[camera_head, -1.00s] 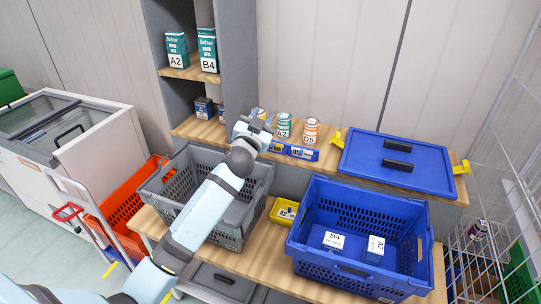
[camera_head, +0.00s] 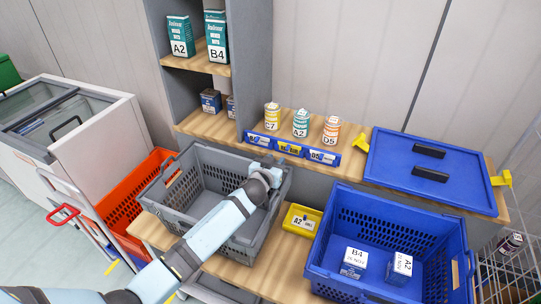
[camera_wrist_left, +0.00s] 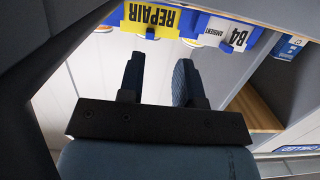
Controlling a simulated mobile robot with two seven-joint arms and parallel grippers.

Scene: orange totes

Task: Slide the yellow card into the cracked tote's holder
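The yellow card (camera_head: 290,149), lettered REPAIR in the left wrist view (camera_wrist_left: 152,18), sits in the middle blue holder on the shelf's front edge, between two white labels. My left gripper (camera_head: 268,162) is just below that edge, over the back of the grey tote (camera_head: 180,222). In the left wrist view its two fingers (camera_wrist_left: 160,62) are apart with nothing between them, pointing toward the card without touching it. An orange tote (camera_head: 122,212) stands at the left and a blue tote (camera_head: 332,272) at the right. I cannot make out a crack in any tote. My right gripper is not in view.
Several cans, one the orange D5 can (camera_head: 332,131), stand on the shelf above the card. A blue lid (camera_head: 400,187) lies to their right. A small yellow bin (camera_head: 301,220) stands between the grey and blue totes. Two boxes lie in the blue tote.

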